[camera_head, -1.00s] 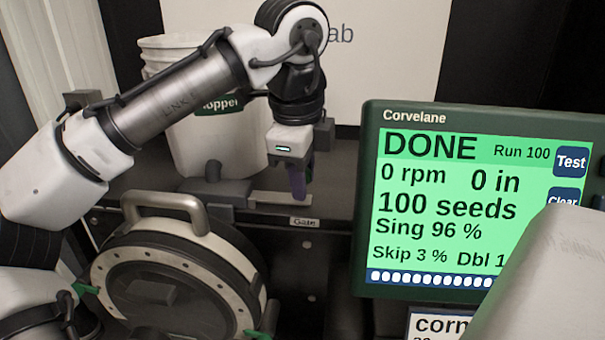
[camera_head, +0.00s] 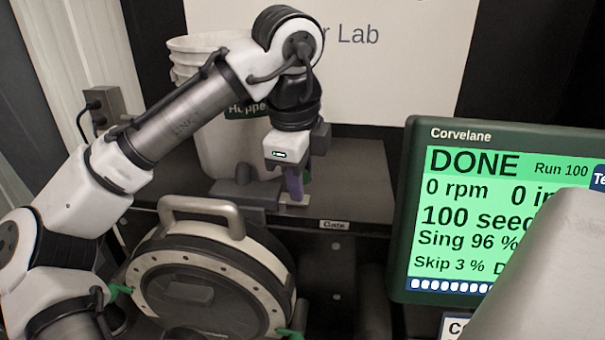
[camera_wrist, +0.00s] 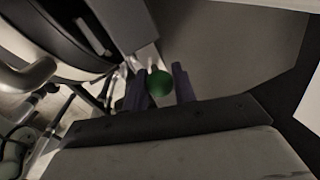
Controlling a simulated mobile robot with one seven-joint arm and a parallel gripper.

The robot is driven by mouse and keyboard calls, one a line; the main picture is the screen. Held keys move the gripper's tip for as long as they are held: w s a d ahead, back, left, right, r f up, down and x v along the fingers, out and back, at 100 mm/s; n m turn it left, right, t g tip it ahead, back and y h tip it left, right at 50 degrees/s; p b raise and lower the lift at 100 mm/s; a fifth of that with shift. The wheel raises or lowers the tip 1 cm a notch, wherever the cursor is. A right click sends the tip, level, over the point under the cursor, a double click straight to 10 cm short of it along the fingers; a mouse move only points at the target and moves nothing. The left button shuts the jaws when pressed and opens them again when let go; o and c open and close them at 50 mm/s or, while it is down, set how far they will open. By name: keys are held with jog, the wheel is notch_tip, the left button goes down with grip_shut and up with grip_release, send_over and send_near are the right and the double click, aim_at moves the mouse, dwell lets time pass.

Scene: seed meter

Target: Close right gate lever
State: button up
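The gate lever ends in a round green knob (camera_wrist: 159,84), seen between my two dark purple fingers in the wrist view. The knob lies nearer the left finger, with a visible gap to the right one; I cannot tell whether it touches a finger. My gripper (camera_head: 294,184) points down over a short light gate plate (camera_head: 297,201), and a bit of green shows behind the fingers. The plate sticks out to the right of a dark block (camera_head: 243,192) at the foot of the white hopper (camera_head: 225,150). The gripper's fingers hide most of the lever.
A label reading "Gate" (camera_head: 334,225) is on the ledge's front edge. The round meter housing (camera_head: 205,285) with its grey handle (camera_head: 200,205) stands below, under my arm. A monitor (camera_head: 465,205) reading DONE is at the right. The ledge right of the gripper is clear.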

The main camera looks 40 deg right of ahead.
jog(key=o, duration=0.4)
jog(key=shift+w+a, duration=0.25)
jog(key=shift+s+d, duration=0.1)
notch_tip(320, 180, up, 14)
jog(key=s+a, duration=0.1)
jog(key=a, duration=0.1)
jog(key=shift+s+a+f, duration=0.15)
jog(key=shift+a+f, duration=0.05)
dwell(0.3)
